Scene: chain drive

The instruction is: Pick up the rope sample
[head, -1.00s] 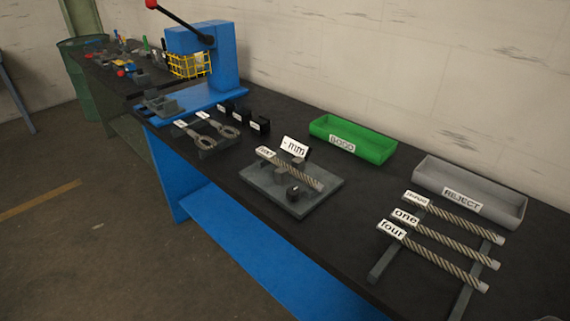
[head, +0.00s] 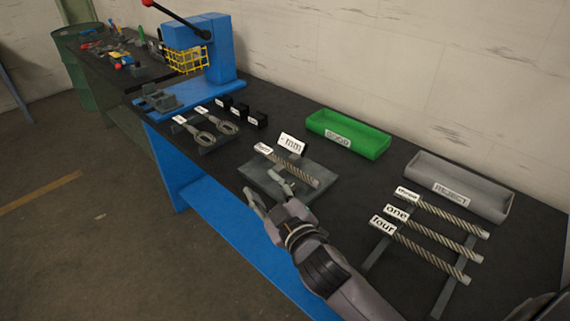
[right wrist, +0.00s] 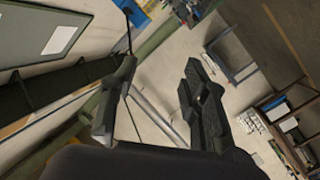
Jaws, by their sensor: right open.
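A short twisted rope sample (head: 300,174) with a small white tag lies across a grey measuring plate (head: 255,186) that has a "mm" sign. Three longer rope samples lie side by side on a rack at the right: a top one (head: 452,215), a middle one tagged "one" (head: 440,237) and a front one tagged "four" (head: 430,256). My right gripper (head: 260,183) is open and empty at the plate's front edge, partly covering the plate. Its spread fingers also show in the right wrist view (right wrist: 155,78), with no rope between them. My left gripper is not in view.
A green "GOOD" tray (head: 350,134) and a grey "REJECT" tray (head: 460,185) stand along the wall. A blue lever press (head: 222,55), black blocks (head: 240,112) and metal ring fittings (head: 205,132) are at the left. Dark bench top lies clear between plate and rack.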

